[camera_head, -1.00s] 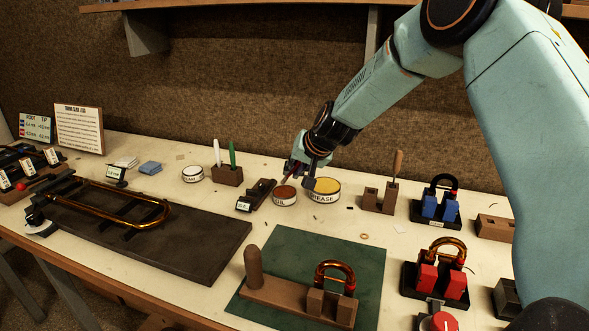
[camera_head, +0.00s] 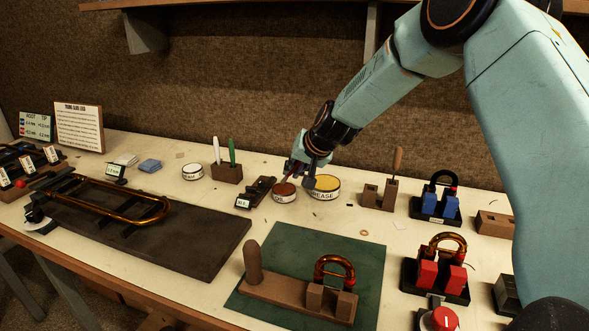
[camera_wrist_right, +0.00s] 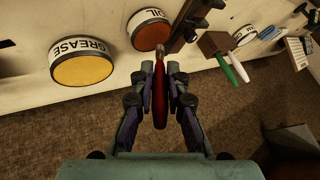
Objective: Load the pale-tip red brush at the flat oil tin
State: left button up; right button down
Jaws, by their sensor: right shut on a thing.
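My right gripper (camera_head: 305,172) is above the flat oil tin (camera_head: 285,190), between it and the yellow grease tin's back edge. In the right wrist view, my right gripper (camera_wrist_right: 160,75) is shut on the red brush (camera_wrist_right: 160,105). The brush's narrow tip points away from the wrist and overlaps the rim of the oil tin (camera_wrist_right: 148,34), whose top is reddish brown. Whether the tip touches the oil is unclear, and its colour is hard to judge. In the head view the brush is mostly hidden by the fingers. My left gripper is out of view.
The grease tin (camera_head: 324,183) stands close to the right of the oil tin. A dark rest (camera_head: 262,189) with a label is close on its left. A block with white and green brushes (camera_head: 228,174) stands farther left. A brown holder (camera_head: 379,197) stands to the right.

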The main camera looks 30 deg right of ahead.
jog(key=shift+d+f, duration=0.1)
jog(key=shift+f, duration=0.15)
jog(key=shift+s+f+b, duration=0.1)
jog(key=shift+f+b, duration=0.4)
jog(key=shift+b, duration=0.15)
dwell(1.4)
notch_tip(320, 180, up, 2)
jog(key=shift+r+p, duration=0.1)
jog(key=shift+p, duration=0.95)
notch_tip(320, 180, up, 5)
jog(key=p, duration=0.5)
